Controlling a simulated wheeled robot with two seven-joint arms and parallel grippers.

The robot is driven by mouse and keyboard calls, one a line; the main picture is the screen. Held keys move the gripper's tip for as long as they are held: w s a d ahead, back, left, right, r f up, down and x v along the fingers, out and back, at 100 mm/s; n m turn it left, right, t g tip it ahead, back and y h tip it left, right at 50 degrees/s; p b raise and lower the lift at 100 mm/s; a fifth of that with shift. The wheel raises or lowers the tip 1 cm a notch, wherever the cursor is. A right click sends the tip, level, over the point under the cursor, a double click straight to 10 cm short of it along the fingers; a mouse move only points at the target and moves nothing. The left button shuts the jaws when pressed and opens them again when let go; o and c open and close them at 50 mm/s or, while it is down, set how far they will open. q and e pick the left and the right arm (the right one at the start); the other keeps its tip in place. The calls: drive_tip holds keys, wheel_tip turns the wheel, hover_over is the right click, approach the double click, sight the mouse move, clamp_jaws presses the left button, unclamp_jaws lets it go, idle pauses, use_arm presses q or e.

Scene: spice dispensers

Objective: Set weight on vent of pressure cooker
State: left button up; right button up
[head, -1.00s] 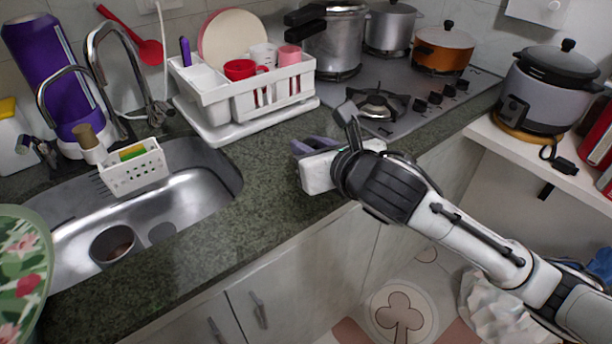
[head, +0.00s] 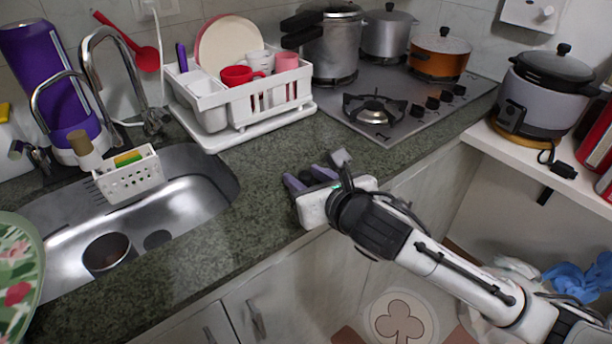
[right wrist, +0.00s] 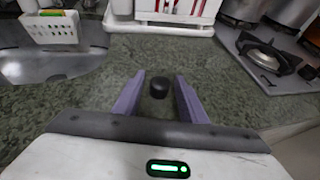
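A small black cylinder (right wrist: 159,87), which looks like the weight, stands on the green counter in the right wrist view. My right gripper (right wrist: 157,90) is open, with one purple finger on each side of the cylinder and a gap to both. In the head view the right gripper (head: 304,177) is low over the counter's front part; I cannot make out the cylinder there. The silver pressure cooker (head: 335,52) with black handles stands on the back left of the stove. Its lid top is cut by the picture edge, and I cannot make out the vent. My left gripper is not in view.
A white dish rack (head: 250,105) with cups and plates stands left of the stove (head: 415,122). A steel pot (head: 388,35) and an orange pot (head: 440,55) stand behind. The sink (head: 190,190) is at left. The counter around the gripper is clear.

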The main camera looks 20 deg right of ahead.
drive_tip(key=shift+r, duration=0.15)
drive_tip(key=shift+s+r, duration=0.15)
drive_tip(key=shift+s, duration=0.1)
drive_tip(key=p+v, duration=0.4)
drive_tip(key=v, duration=0.7)
drive_tip(key=shift+s, duration=0.2)
